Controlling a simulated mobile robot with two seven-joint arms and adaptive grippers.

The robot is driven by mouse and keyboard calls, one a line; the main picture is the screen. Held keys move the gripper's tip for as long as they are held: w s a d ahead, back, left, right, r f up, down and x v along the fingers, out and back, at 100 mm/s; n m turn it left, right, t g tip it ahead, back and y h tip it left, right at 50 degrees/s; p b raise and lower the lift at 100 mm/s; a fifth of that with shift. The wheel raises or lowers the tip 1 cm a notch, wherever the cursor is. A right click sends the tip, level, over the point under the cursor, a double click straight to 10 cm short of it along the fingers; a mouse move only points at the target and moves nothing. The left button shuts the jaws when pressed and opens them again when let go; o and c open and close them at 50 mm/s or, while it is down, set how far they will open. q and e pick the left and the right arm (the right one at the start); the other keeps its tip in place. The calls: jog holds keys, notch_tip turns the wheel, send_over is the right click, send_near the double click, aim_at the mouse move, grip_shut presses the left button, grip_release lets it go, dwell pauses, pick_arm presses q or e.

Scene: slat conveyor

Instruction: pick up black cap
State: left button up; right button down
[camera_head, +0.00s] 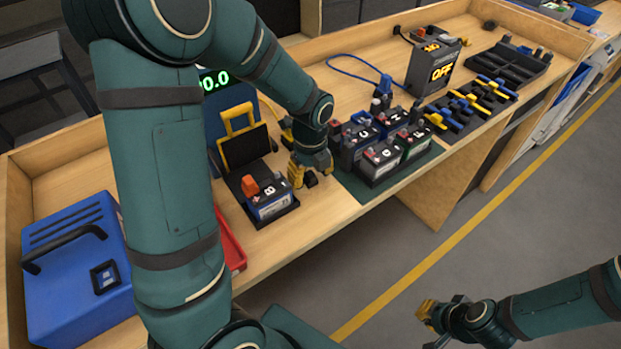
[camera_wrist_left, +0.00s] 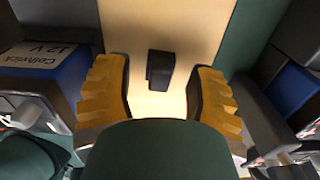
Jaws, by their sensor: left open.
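A small black cap (camera_head: 311,180) lies on the bare wooden bench top, between battery B and the green mat. In the left wrist view the black cap (camera_wrist_left: 160,70) is a small dark block near the middle. My left gripper (camera_head: 311,170) is open just above it. In the left wrist view its yellow fingers (camera_wrist_left: 164,92) stand apart, one to each side of the cap, with bare wood showing between. My right gripper (camera_head: 432,318) hangs over the floor at lower right, far from the cap; its jaw opening is unclear.
Battery B (camera_head: 268,198) with an orange cap sits on a black tray close left of the gripper. Several batteries (camera_head: 381,160) stand on a green mat (camera_head: 366,193) close right. A blue case (camera_head: 75,265) is at far left. The bench's front edge is near.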

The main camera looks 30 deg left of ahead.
pick_arm(q)
jog(key=shift+f, duration=0.25)
jog(key=c, duration=0.8)
jog(key=shift+c, duration=0.3)
